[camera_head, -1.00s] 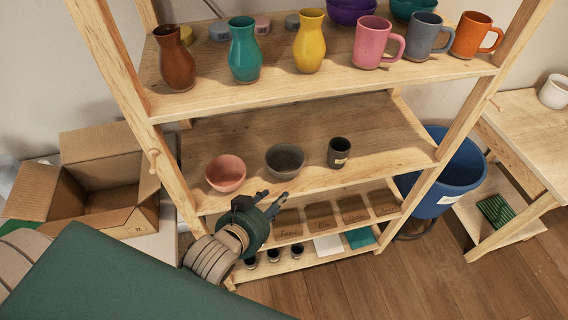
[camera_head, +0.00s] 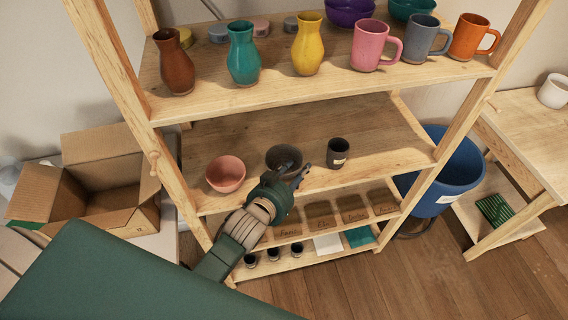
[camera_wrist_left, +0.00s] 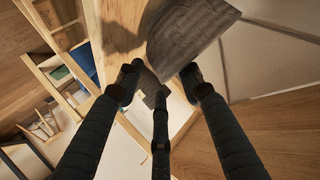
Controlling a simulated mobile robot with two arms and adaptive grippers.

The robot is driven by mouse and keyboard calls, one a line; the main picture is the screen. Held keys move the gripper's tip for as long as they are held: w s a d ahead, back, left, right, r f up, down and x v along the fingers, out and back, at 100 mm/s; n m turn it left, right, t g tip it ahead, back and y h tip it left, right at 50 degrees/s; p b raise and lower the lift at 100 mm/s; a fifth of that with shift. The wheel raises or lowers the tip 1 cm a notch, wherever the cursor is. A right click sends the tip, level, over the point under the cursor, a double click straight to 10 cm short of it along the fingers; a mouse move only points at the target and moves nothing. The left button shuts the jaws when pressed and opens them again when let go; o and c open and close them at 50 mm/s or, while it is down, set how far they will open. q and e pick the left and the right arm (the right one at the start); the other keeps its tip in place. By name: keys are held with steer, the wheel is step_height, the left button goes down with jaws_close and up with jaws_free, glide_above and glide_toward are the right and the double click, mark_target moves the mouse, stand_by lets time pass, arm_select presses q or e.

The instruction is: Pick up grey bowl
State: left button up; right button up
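The dark grey bowl (camera_head: 283,154) stands on the middle shelf between the pink bowl and a dark cup. My left gripper (camera_head: 292,171) is at the front of this shelf, its fingers reaching up at the bowl and hiding its lower front. In the left wrist view, the grey bowl's side (camera_wrist_left: 185,35) fills the top middle, just beyond my left gripper's (camera_wrist_left: 160,82) spread fingers. The gripper is open and holds nothing; whether a fingertip touches the bowl I cannot tell. My right gripper is not in view.
The pink bowl (camera_head: 226,174) is left of the grey bowl and the dark cup (camera_head: 338,152) is close on its right. A cardboard box (camera_head: 100,190) stands left, a blue bin (camera_head: 455,170) right.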

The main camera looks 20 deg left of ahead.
arm_select(q)
steer(key=shift+x, duration=0.85)
steer(key=shift+s, duration=0.15)
steer(key=shift+c, duration=1)
jaws_close()
steer(key=shift+r, duration=0.1)
steer(key=shift+r, duration=0.1)
